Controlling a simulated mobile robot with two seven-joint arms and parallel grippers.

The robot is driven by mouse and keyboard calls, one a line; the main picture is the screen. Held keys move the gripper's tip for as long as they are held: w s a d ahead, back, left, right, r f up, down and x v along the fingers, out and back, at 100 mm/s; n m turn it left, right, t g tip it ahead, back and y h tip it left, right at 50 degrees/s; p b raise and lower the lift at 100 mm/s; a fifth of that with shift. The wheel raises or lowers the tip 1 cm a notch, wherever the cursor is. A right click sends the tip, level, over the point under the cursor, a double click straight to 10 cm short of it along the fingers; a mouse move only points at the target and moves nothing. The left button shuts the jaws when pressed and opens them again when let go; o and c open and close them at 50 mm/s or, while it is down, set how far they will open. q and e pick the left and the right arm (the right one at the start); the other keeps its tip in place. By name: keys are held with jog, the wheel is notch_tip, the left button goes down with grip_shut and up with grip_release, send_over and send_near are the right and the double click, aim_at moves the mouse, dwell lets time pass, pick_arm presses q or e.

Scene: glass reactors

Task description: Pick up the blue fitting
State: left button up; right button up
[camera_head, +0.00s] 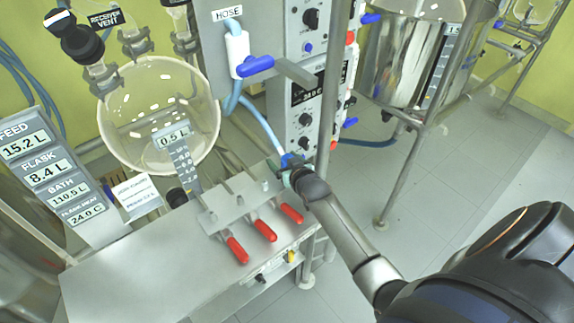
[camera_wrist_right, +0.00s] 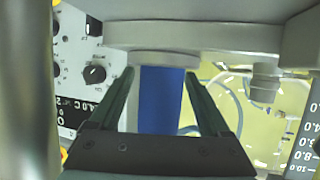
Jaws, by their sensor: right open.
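The blue fitting (camera_head: 290,159) is at the end of a light blue hose, by the front edge of the bench, in the head view. My right gripper (camera_head: 288,174) is right at it, and its dark wrist hides part of the fitting. In the right wrist view the blue fitting (camera_wrist_right: 162,98) stands between the two dark fingers of my open right gripper (camera_wrist_right: 160,82). A grey collar covers its upper end. Narrow gaps seem to show beside it; I cannot tell whether a finger touches. My left gripper is not in view.
A steel bench (camera_head: 150,262) carries red-handled clamps (camera_head: 264,230) left of my gripper. A glass vessel (camera_head: 158,112) and a control panel (camera_head: 308,95) stand behind. A metal post (camera_head: 331,90) rises close to my right wrist. Tiled floor is open at right.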

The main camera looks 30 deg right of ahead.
grip_shut()
dwell(0.7)
jog(key=shift+r, duration=0.1)
